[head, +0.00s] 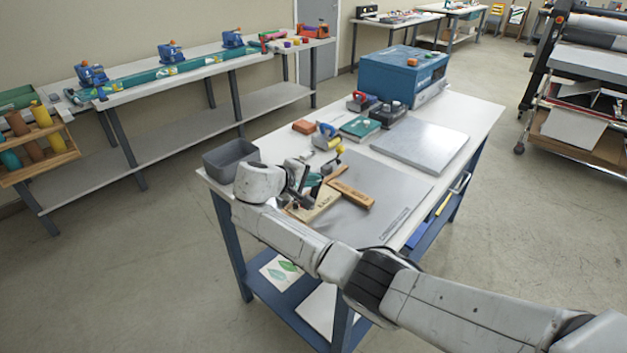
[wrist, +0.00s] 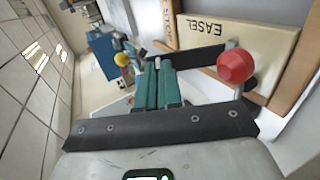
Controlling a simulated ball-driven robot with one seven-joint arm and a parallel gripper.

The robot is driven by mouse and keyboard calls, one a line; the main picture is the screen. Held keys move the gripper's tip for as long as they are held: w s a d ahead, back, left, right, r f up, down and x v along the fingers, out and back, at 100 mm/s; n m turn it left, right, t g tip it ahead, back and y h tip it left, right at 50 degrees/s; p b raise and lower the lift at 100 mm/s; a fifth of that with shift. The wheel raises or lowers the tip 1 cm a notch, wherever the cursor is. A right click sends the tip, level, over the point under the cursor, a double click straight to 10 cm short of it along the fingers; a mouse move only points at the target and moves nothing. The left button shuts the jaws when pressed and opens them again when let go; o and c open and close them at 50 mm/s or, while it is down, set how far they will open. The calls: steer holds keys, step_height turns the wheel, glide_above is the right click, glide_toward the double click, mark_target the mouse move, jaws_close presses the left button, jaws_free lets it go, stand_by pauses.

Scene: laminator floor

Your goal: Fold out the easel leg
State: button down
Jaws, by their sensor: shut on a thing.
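The pale wooden easel board (wrist: 205,35), lettered EASEL, is at the upper right of the wrist view. In the head view the easel (head: 322,203) lies on the grey sheet on the table. My gripper (wrist: 158,66) has its teal fingers close together, beside the board. The tips meet a dark bar (wrist: 195,57), which appears to be the easel leg, held near its left end. What lies between the tips is mostly hidden. A red round knob (wrist: 237,67) on a metal post stands at the bar's right end. In the head view my wrist partly covers the contact.
A lettered brown wooden block (head: 351,194) lies right of the easel. A grey bin (head: 229,160) stands left of my gripper at the table edge. Clamps and small tools crowd behind it, before a blue machine (head: 404,73). A metal plate (head: 420,144) lies on the right.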

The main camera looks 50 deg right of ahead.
steer(key=shift+a+f, duration=0.2)
steer(key=shift+a, duration=0.4)
steer(key=c, duration=1.3)
jaws_free()
steer(key=shift+r, duration=0.15)
steer(key=b+v, duration=0.1)
steer(key=v, duration=0.9)
steer(key=shift+a+r, duration=0.2)
steer(key=shift+a, duration=0.15)
